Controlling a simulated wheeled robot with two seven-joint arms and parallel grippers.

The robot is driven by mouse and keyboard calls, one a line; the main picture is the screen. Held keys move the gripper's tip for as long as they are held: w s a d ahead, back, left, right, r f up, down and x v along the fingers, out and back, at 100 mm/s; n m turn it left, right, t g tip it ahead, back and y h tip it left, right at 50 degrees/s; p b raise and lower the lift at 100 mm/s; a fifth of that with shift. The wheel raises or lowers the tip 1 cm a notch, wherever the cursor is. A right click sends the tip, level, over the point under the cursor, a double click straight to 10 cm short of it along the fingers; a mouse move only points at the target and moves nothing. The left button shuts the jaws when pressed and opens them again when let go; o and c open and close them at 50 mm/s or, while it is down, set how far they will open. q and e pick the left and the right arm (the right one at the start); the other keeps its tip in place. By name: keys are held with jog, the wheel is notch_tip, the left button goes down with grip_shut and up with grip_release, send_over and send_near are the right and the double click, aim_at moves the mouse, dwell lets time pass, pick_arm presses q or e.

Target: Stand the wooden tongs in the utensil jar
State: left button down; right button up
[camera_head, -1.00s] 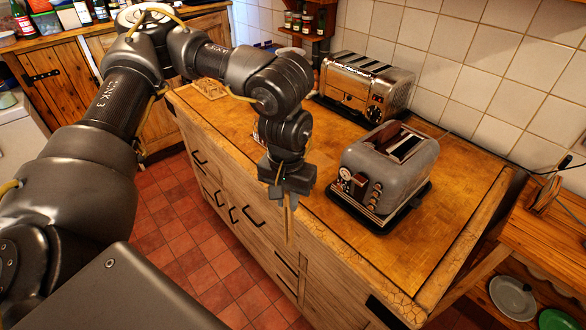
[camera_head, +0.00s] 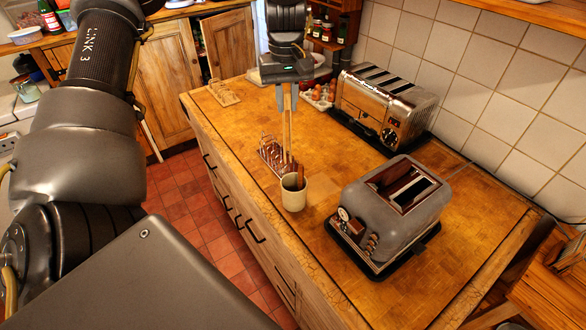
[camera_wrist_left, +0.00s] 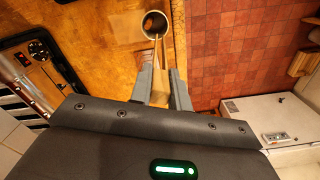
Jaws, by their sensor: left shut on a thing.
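The wooden tongs (camera_head: 287,135) hang upright, tips down, in my left gripper (camera_head: 287,106), which is shut on their upper end. The cream utensil jar (camera_head: 293,198) stands upright on the worktop, near its front edge. In the head view the tong tips show just above and behind the jar's rim. In the left wrist view the tongs (camera_wrist_left: 158,52) reach from my left gripper (camera_wrist_left: 161,76) to the near rim of the jar (camera_wrist_left: 155,26). I cannot tell whether the tips are inside the rim. My right gripper is out of view.
A wire rack (camera_head: 270,158) stands just behind the jar. A grey toaster (camera_head: 385,215) is close on its right, a chrome toaster (camera_head: 383,105) farther back. An egg tray (camera_head: 318,97) and a wooden rack (camera_head: 223,92) stand at the back. The right front worktop is clear.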

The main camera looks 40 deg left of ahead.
pick_arm(q)
jog(key=shift+s+f, duration=0.2)
jog(key=shift+f, duration=0.15)
notch_tip(320, 180, down, 17)
jog(key=shift+f, duration=0.15)
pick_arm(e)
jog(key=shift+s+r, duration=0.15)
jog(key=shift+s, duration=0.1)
pick_arm(q)
jog(key=shift+f, duration=0.2)
jog(key=c, duration=1.6)
grip_release()
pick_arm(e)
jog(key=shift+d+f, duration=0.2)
